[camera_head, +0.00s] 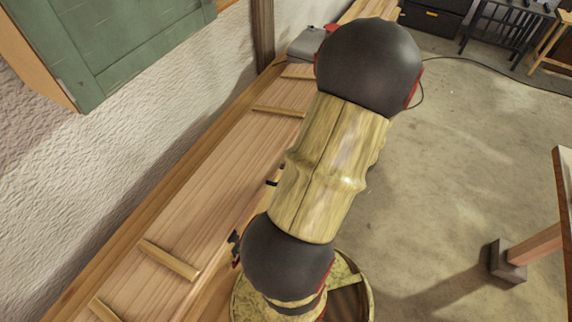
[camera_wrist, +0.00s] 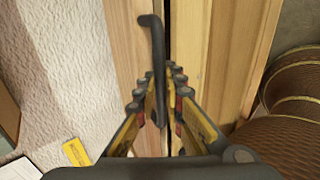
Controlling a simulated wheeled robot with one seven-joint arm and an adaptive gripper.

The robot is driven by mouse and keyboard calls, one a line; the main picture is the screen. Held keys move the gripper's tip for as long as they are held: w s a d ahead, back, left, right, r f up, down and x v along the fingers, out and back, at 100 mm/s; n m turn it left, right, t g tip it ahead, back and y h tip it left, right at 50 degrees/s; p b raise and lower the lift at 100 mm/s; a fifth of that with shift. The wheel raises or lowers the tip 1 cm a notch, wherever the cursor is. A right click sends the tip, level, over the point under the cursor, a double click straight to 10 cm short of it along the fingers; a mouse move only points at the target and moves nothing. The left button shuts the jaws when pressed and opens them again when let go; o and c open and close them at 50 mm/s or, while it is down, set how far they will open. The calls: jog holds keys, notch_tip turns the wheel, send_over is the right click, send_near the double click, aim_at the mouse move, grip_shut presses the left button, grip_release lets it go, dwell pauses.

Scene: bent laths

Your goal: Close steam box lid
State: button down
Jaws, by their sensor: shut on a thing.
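The steam box lid (camera_head: 215,165) is a long pale wooden panel with cross battens, lying along the wall in the head view. In the wrist view, a dark bent metal handle (camera_wrist: 157,45) stands against the wood beside a narrow dark gap. My gripper (camera_wrist: 162,88) is shut on the lower part of this handle, its fingers close on either side. In the head view only small dark parts of my gripper (camera_head: 236,248) show; my arm hides the rest and much of the box's near side. I cannot tell how far the lid stands open.
A white textured wall (camera_head: 150,130) and green shutter (camera_head: 120,45) border the left. A grey case (camera_head: 308,43) is at the far end. Brown ribbed round objects (camera_wrist: 285,130) stand right in the wrist view. A wooden leg (camera_head: 535,240) is at right; concrete floor between is clear.

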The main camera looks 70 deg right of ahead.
notch_tip(320, 180, down, 8)
jog(key=s+b, duration=0.1)
jog(key=b, duration=0.3)
jog(key=shift+r+b, duration=0.2)
jog(key=shift+b, duration=0.15)
jog(key=c, duration=1.7)
grip_release()
jog(key=shift+r, duration=0.15)
jog(key=shift+o, duration=0.4)
jog(key=shift+s, duration=0.1)
jog(key=p+v, duration=0.7)
jog(key=v, duration=0.2)
jog(key=shift+a, duration=0.1)
jog(key=s+a+r+p, duration=0.1)
jog(key=s+p, duration=0.5)
jog(key=s, duration=0.7)
jog(key=shift+s+a+r, duration=0.3)
jog(key=shift+s+r, duration=0.1)
jog(key=shift+r, duration=0.1)
